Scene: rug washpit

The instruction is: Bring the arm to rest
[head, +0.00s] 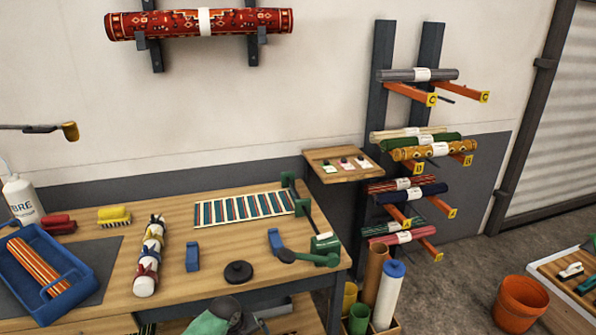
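Neither my left nor my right gripper can be made out in the head view, so I cannot see whether they are open or hold anything. A green and grey shape (222,316) shows at the bottom edge, in front of the wooden workbench (205,255). I cannot tell what it is. No arm is clearly visible over the bench.
The bench carries a blue tray (88,283) with a striped roll, a tied roll (150,255), a striped mat (243,207) and a black disc (238,272). A rug rack (378,110) stands at right. An orange pot (520,303) stands on the floor.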

